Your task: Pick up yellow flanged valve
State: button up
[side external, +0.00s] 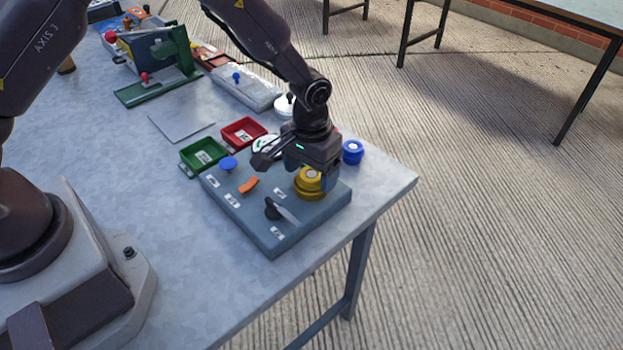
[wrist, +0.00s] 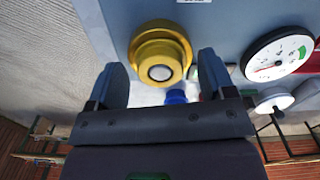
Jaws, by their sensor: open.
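The yellow flanged valve (side external: 309,182) stands near the far right corner of a blue-grey panel (side external: 262,238) on the table. It has a round stepped body, and in the wrist view the valve (wrist: 160,55) shows a pale round centre. My gripper (side external: 280,165) is just above and beside the valve in the side view, partly covering its top. In the wrist view my gripper (wrist: 162,78) is open, with its two fingers apart. The valve appears between and slightly beyond the fingertips. I cannot tell whether a finger touches it.
The panel also carries a blue knob (side external: 228,163), an orange handle (side external: 249,185) and a black lever (side external: 273,208). Green (side external: 204,156) and red (side external: 243,132) bins and a dial gauge (wrist: 277,54) are nearby. A blue part (side external: 352,152) stands beyond the panel, near the table edge.

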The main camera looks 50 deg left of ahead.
aim_at(308, 176)
jog(key=shift+f, duration=0.1)
jog(key=c, duration=1)
jog(key=shift+r, duration=0.3)
jog(key=r, duration=0.3)
jog(key=shift+s+r, duration=0.25)
jog(key=shift+s, duration=0.1)
jog(key=s+a+r, duration=0.3)
jog(key=s+r, duration=1)
